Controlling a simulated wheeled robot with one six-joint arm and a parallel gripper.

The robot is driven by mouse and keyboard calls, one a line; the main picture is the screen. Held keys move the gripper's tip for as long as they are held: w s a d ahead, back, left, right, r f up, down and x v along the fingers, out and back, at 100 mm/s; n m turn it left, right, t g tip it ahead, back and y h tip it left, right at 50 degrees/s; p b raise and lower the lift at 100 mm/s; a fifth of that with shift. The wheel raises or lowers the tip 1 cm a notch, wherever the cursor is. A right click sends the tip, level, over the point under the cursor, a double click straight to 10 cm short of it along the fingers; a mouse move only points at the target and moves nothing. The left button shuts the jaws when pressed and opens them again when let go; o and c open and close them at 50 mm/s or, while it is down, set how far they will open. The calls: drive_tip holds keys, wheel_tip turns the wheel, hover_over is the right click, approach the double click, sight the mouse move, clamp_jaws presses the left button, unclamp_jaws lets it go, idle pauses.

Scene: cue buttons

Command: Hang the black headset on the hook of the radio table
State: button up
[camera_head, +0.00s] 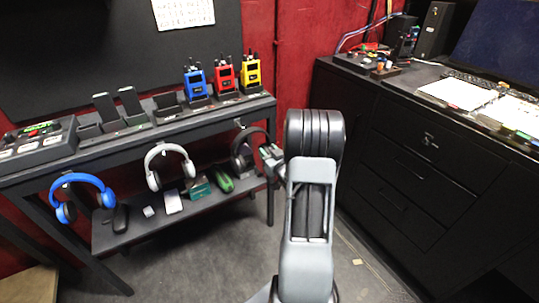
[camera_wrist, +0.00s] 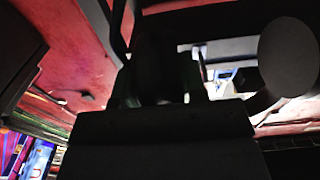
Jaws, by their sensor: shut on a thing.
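The black headset (camera_head: 236,152) is at the right end of the radio table (camera_head: 190,120), its band upright just under the tabletop's front edge. In the wrist view a dark round ear cup (camera_wrist: 288,57) shows at the right, and the dark gripper fills the lower middle.
A blue headset (camera_head: 82,190) and a white headset (camera_head: 169,165) hang left along the same table. Blue, red and yellow radios (camera_head: 250,75) stand on top. The lower shelf (camera_head: 140,225) holds small items. A black cabinet (camera_head: 400,160) stands right, with open floor between.

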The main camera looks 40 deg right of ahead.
drive_tip(key=w+d+f+b, duration=0.1)
drive_tip(key=w+f, duration=0.1)
drive_tip(key=w, duration=0.7)
idle(0.8)
drive_tip(key=shift+d+b, duration=0.1)
drive_tip(key=shift+b, duration=0.3)
idle(0.4)
drive_tip(key=o, duration=1.2)
drive_tip(key=shift+f, duration=0.1)
